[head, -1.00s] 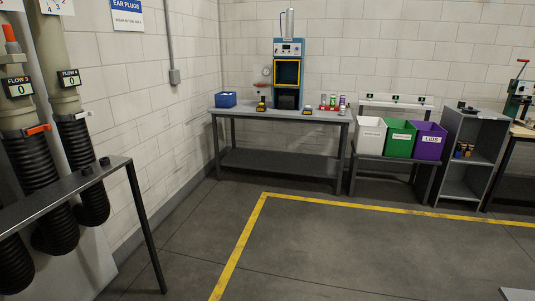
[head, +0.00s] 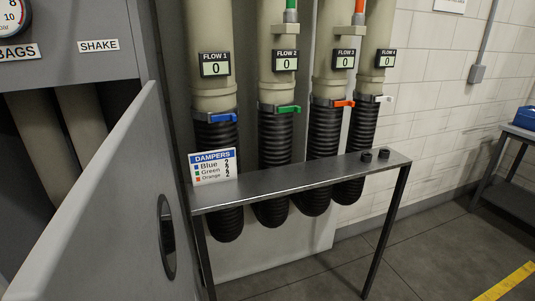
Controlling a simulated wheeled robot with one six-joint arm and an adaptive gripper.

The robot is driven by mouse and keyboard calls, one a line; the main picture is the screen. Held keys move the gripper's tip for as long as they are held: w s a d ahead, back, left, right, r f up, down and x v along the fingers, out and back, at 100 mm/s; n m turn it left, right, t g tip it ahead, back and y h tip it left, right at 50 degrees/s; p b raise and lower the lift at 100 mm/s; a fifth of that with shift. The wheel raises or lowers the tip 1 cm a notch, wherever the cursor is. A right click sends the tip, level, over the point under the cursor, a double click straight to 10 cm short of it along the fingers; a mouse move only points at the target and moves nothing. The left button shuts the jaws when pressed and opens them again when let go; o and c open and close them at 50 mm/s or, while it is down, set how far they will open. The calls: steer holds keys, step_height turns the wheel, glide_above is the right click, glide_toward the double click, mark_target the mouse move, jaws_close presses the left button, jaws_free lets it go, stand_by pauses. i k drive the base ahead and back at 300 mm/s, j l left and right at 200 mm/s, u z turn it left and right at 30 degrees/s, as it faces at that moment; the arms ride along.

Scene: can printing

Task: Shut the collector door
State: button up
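The collector door (head: 110,205) is a grey panel at the left of the head view. It stands swung open toward me, with a dark oval opening or handle hole (head: 167,237) near its right edge. Behind it is the grey collector cabinet (head: 95,18), with pale hanging tubes (head: 75,128) showing in its open inside. The door's lower part runs out of the picture. My gripper is not in view.
A narrow metal table (head: 305,181) stands right of the door, with a dampers sign (head: 213,166) and two small dark knobs (head: 375,155). Several ducts with black hoses (head: 275,140) and coloured levers stand behind it.

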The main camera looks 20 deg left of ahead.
mark_target(119, 233)
steer(key=i+l+u, duration=0.2)
steer(key=u, duration=0.3)
steer(key=i+l+u, duration=0.15)
steer(key=l+u, duration=0.3)
steer(key=i+l+u, duration=0.15)
steer(key=l+u, duration=0.65)
steer(key=u, duration=0.2)
steer(key=l+u, duration=0.2)
steer(key=l, duration=0.15)
steer(key=k+l+u, duration=0.15)
steer(key=l, duration=0.15)
steer(key=k+l+u, duration=0.2)
steer(key=l, duration=0.15)
steer(key=k, duration=0.3)
